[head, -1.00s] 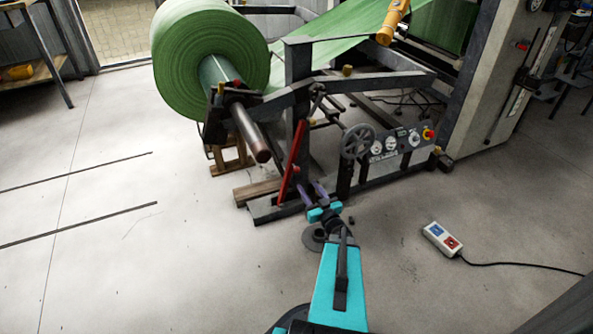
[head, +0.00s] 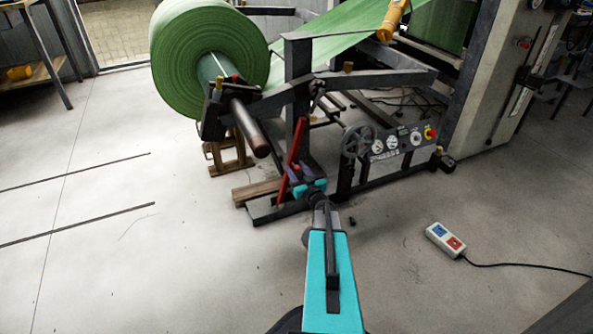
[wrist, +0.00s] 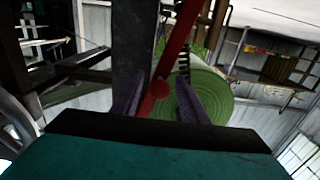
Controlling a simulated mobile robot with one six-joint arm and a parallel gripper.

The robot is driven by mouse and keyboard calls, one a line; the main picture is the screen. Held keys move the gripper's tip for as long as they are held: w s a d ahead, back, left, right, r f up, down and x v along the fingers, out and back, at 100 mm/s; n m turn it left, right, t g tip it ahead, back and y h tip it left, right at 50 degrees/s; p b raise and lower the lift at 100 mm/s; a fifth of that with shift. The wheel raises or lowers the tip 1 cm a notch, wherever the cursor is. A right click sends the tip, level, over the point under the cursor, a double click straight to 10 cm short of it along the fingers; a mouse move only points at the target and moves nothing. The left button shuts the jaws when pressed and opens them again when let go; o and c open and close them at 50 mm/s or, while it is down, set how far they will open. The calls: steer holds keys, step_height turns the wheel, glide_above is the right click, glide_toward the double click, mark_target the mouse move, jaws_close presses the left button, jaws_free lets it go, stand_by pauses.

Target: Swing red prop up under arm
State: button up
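The red prop (head: 297,143) is a slim bar that leans beside the dark upright post, below the grey unwind arm (head: 360,80). My gripper (head: 294,174) is at the lower half of the prop. In the wrist view the prop (wrist: 175,52) runs diagonally between the two purple fingers of my gripper (wrist: 158,98), with a round red boss near the fingertips. The fingers are apart, with visible gaps on both sides of the prop. The prop's lower end is hidden in the wrist view.
The green roll (head: 195,60) on its shaft (head: 249,128) hangs left of the post. A handwheel (head: 358,140) and control panel (head: 400,143) stand close on the right. A pendant (head: 446,239) with a cable lies on the floor. The left floor is mostly clear.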

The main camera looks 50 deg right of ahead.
steer(key=shift+w, duration=0.2)
steer(key=shift+c, duration=0.4)
jaws_close()
steer(key=shift+s+d, duration=0.1)
steer(key=shift+s, duration=0.05)
